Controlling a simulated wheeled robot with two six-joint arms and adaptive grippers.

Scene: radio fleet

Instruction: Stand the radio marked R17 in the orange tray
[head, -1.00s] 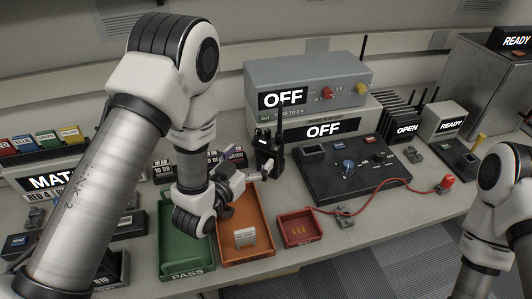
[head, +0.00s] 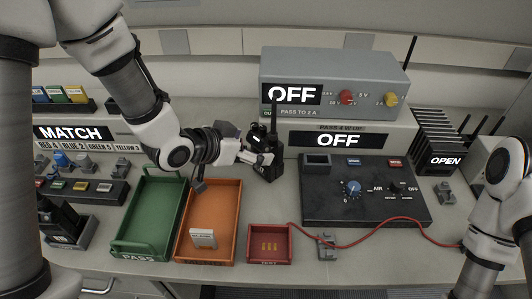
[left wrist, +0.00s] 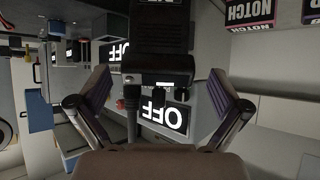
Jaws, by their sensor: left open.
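A black radio (head: 268,168) with a tall antenna stands upright at the back of the bench, left of the grey units. I cannot read its mark. My left gripper (head: 258,157) is at the radio's upper part, coming from the left. In the left wrist view its open fingers (left wrist: 160,88) lie either side of the radio (left wrist: 158,66); contact is not clear. The orange tray (head: 222,207) lies in front of the radio, with a small pale card (head: 203,239) standing near its front. No radio is in it. My right gripper is out of view.
A green tray (head: 150,212) marked PASS adjoins the orange one on the left. A small red tray (head: 270,246) stands to its right. A black control panel (head: 365,195) and red cable lie further right. Another dark radio (head: 62,222) stands at far left.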

